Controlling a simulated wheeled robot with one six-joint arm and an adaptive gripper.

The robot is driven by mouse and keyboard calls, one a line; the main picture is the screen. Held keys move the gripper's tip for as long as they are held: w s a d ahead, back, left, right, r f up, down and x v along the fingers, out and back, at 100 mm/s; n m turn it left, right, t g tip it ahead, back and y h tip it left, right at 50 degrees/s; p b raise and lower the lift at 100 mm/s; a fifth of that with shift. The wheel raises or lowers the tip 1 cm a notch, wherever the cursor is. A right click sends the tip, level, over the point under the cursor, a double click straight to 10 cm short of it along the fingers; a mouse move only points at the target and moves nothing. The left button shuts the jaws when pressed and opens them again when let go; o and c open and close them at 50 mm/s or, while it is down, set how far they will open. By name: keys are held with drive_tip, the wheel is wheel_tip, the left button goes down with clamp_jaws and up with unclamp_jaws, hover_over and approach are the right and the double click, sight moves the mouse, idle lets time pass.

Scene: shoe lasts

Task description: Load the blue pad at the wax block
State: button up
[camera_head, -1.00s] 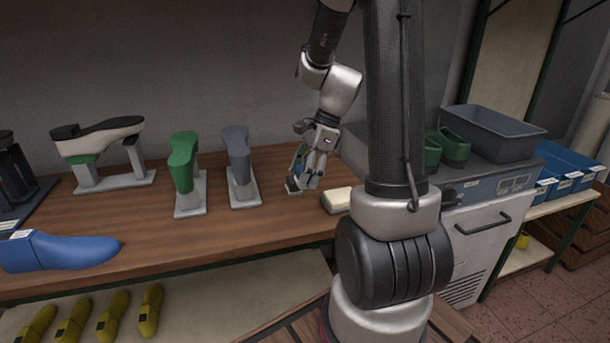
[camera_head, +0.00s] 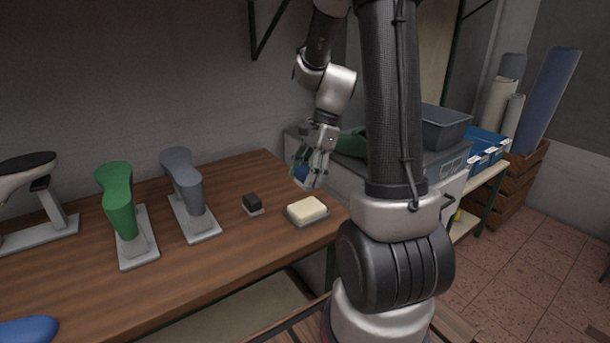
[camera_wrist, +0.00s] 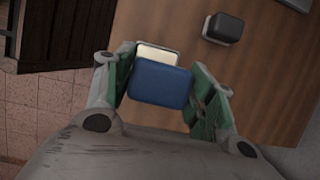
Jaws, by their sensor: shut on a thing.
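The wax block (camera_head: 307,209) is a cream slab on a grey tray near the bench's right end. My gripper (camera_head: 309,179) is above and just behind it in the head view. In the wrist view my gripper (camera_wrist: 162,88) is shut on the blue pad (camera_wrist: 160,84), held between its green-lined fingers. Only a small blue part of the pad shows in the head view (camera_head: 301,172). In the wrist view the pad hides part of the wax block (camera_wrist: 156,54). The pad looks apart from the wax, but the exact gap cannot be told.
A small black block (camera_head: 252,203) on a light base sits left of the wax. Grey (camera_head: 186,184) and green (camera_head: 117,202) lasts on stands are further left. A grey bin (camera_head: 446,128) is on the cabinet to the right. Bare bench lies around the wax.

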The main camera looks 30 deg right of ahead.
sight(303, 208)
drive_tip(key=shift+s+f, duration=0.1)
drive_tip(key=shift+f, duration=2.9)
drive_tip(key=shift+f, duration=0.55)
drive_tip(key=shift+r, duration=3.55)
